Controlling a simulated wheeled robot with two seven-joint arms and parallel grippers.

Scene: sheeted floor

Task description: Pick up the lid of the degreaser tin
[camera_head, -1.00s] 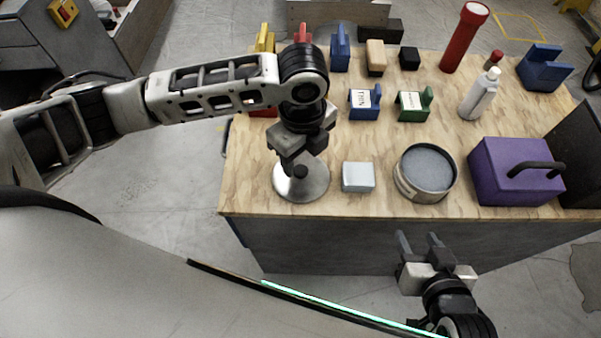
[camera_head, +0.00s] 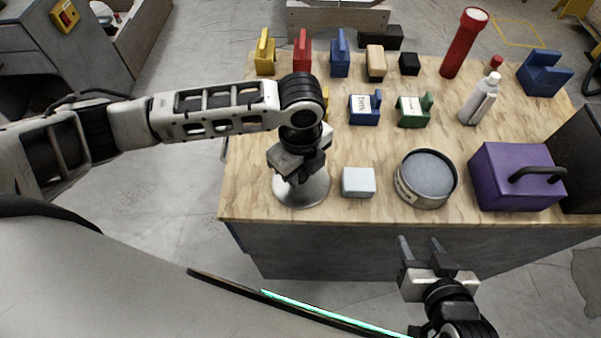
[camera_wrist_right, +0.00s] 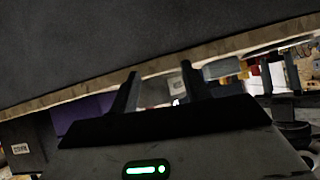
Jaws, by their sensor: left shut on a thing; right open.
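A round, shiny metal lid (camera_head: 305,190) lies at the front left of the wooden worktop. My left gripper (camera_head: 292,178) is over it from above, shut at its middle on what seems to be its knob; the jaws hide the grip. I cannot tell whether the lid is clear of the wood. The open round tin (camera_head: 402,189), with a grey-blue inside, stands to the right, beyond a pale block. My right gripper (camera_head: 420,241) is open and empty in front of the worktop's front edge. Its two fingers also show in the right wrist view (camera_wrist_right: 160,82).
The pale block (camera_head: 358,182) sits between lid and tin. A purple box (camera_head: 500,180) with a black handle is right of the tin. Behind stand a blue block (camera_head: 364,108), a green block (camera_head: 412,111), a white bottle (camera_head: 478,101) and a red torch (camera_head: 462,45).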

